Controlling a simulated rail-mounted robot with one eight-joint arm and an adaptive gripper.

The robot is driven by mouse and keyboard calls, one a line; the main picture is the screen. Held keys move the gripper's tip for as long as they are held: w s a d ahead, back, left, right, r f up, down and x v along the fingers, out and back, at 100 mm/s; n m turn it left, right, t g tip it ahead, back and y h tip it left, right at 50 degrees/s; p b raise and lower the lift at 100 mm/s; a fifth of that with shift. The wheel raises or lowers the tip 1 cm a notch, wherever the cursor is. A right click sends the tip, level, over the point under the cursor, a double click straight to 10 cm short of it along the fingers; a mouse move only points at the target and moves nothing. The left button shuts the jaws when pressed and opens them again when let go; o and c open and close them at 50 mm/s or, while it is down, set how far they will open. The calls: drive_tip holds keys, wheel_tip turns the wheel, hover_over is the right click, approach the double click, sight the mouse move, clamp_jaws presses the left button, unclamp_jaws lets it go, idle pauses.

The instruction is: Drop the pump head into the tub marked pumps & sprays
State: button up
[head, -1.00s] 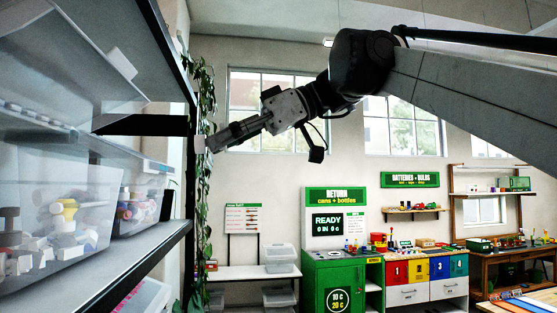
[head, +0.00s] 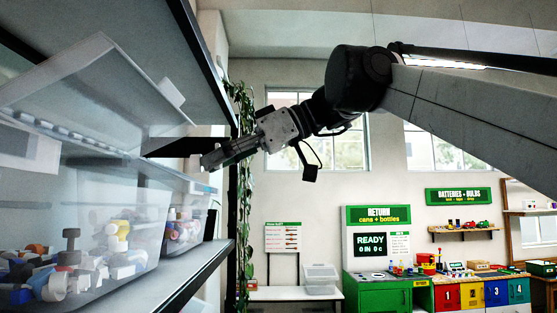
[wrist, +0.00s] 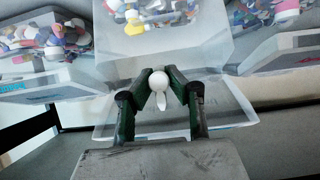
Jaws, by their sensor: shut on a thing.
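My gripper (wrist: 160,84) is shut on the white pump head, whose round top and short pale spout (wrist: 161,100) show between the fingertips in the wrist view. In the head view my gripper (head: 208,161) is at the shelf's front edge, to the right of a clear tub (head: 95,215) with a raised clear lid (head: 95,95). That tub holds mixed caps and pump-like parts. In the wrist view a clear tub (wrist: 165,50) with a yellow piece in it lies beyond the fingertips. Labels are too small or blurred to read, so I cannot tell which tub is marked pumps & sprays.
Another filled tub (head: 185,228) stands farther along the shelf. Tubs also stand at the left (wrist: 35,75) and right (wrist: 270,55) in the wrist view. A dark shelf post (head: 233,180) and the upper shelf (head: 190,60) are close to my gripper.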

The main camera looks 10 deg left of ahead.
drive_tip(key=s+a, duration=0.2)
drive_tip(key=a, duration=0.5)
drive_tip(key=s+a+f, duration=0.1)
drive_tip(key=a, duration=0.6)
drive_tip(key=shift+s+a+f, duration=0.25)
drive_tip(key=shift+s+a, duration=0.05)
drive_tip(key=shift+s, duration=0.1)
drive_tip(key=o, duration=0.8)
drive_tip(key=v, duration=1.2)
